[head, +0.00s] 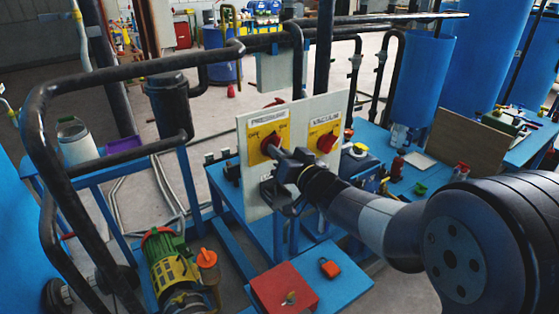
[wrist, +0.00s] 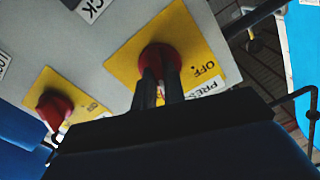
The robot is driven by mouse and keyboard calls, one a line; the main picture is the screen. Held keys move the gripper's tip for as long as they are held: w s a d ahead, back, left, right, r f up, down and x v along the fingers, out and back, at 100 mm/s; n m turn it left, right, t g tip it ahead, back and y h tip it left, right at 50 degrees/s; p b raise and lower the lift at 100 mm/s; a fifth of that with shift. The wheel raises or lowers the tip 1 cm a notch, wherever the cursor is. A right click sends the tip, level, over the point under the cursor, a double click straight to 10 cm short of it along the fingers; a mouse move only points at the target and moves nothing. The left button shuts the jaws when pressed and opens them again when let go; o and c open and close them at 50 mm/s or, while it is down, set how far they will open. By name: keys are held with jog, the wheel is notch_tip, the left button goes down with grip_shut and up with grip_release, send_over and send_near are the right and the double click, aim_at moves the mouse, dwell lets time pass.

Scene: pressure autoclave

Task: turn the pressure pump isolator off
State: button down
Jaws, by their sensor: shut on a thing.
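The pressure pump isolator is a red rotary knob (head: 270,141) on a yellow plate (head: 257,133), under a "PRESSURE" label (head: 262,119) on a pale upright panel. My gripper (head: 278,151) is at this knob, its fingers shut on it. In the wrist view the red knob (wrist: 160,62) sits between my two dark fingers (wrist: 158,88), with "OFF" printed on the plate (wrist: 186,45) beside it. The fingers hide part of the knob, so its exact pointing is hard to tell. The vacuum isolator, another red knob (head: 326,142), is to the right and untouched.
A black pipe frame (head: 110,73) stands left of the panel. A green and yellow motor (head: 165,262), a red box (head: 283,288) and an orange padlock (head: 329,267) are low in front. Blue tanks (head: 422,80) stand at the right. My arm reaches in from the right.

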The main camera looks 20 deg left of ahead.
jog(key=shift+f+n+b, duration=0.1)
jog(key=shift+n+b, duration=3.7)
jog(key=shift+n, duration=2.8)
jog(key=c, duration=1.5)
grip_release()
jog(key=shift+s, duration=0.1)
jog(key=v, duration=1)
jog(key=shift+s+d, duration=0.2)
jog(key=shift+s, duration=0.05)
